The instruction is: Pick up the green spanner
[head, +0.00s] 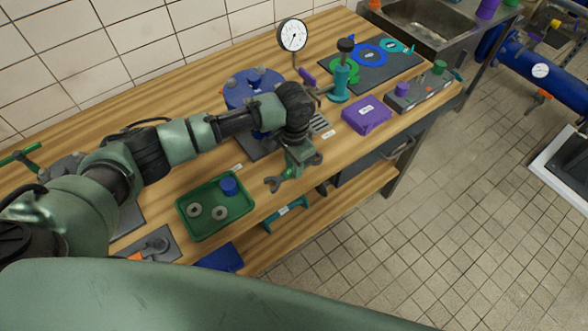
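The green spanner (273,184) shows in the head view near the front edge of the wooden bench. Its grey open jaw points left, and a short green part of its handle shows beside my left gripper. My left gripper (293,171) reaches down from above, right at the handle. The gripper body hides the rest of the spanner. I cannot tell whether the fingers are closed on it, or whether the spanner touches the bench. My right gripper is not in view.
A green tray (246,203) with a blue cylinder and grey rings stands left of the spanner. A purple box (366,115), a teal pump (340,85) and a pressure gauge (293,35) stand to the right and behind. A teal labelled piece (287,213) is below the bench edge.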

